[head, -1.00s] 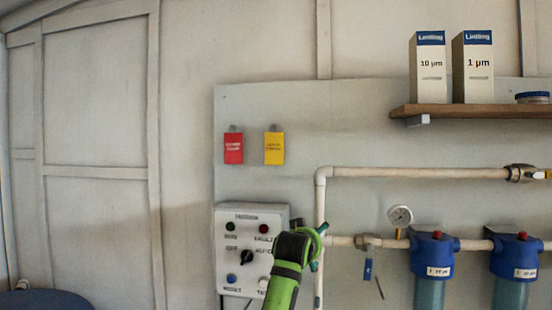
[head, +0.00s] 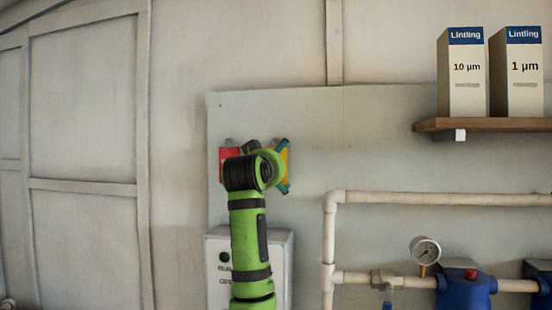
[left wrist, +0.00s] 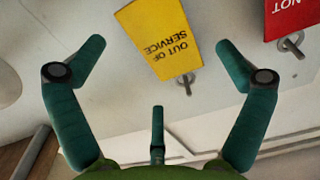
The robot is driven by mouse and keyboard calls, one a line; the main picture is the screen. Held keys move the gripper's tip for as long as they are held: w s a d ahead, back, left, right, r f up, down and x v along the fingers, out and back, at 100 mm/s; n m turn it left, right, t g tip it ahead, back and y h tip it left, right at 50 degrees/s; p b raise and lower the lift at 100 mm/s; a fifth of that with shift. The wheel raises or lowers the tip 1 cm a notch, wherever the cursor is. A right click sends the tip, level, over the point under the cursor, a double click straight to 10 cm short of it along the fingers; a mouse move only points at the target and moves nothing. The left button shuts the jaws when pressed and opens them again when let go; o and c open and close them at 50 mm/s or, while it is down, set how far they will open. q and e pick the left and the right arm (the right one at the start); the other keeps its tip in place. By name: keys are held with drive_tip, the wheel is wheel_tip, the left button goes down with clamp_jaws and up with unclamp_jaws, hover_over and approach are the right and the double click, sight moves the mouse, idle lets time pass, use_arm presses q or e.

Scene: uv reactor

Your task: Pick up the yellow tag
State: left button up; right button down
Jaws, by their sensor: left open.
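The yellow tag (left wrist: 158,38) hangs on a small hook on the wall panel and reads "OUT OF SERVICE" in the left wrist view. My left gripper (left wrist: 161,46) is open, with its teal fingers spread on either side of the tag in that view. I cannot tell whether any finger touches it. In the head view, my left gripper (head: 285,167) is up at the tag's place, and only a sliver of the yellow tag (head: 284,156) shows past the arm and fingers. My right gripper is not in view.
A red tag (left wrist: 291,17) hangs on its own hook close beside the yellow one; it is partly hidden by my arm in the head view (head: 227,158). The control box (head: 282,258) is below. Pipes (head: 420,198), a gauge (head: 425,250) and a shelf (head: 480,125) with two boxes are to the right.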

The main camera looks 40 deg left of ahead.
use_arm(q)
drive_tip(key=p+x, duration=0.3)
drive_tip(key=x, duration=0.2)
drive_tip(key=shift+w, duration=0.15)
drive_tip(key=shift+d, duration=0.1)
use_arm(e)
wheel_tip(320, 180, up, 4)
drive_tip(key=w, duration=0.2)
use_arm(q)
drive_tip(key=c, duration=0.8)
drive_tip(key=shift+c, duration=0.2)
drive_tip(key=shift+r+b, duration=0.1)
drive_tip(key=shift+b, duration=0.25)
drive_tip(key=b+v, duration=0.3)
drive_tip(key=v, duration=0.3)
drive_tip(key=b+v, duration=0.3)
drive_tip(key=v, duration=0.3)
drive_tip(key=b+v, duration=0.4)
drive_tip(key=v, duration=0.2)
drive_tip(key=shift+r, duration=0.3)
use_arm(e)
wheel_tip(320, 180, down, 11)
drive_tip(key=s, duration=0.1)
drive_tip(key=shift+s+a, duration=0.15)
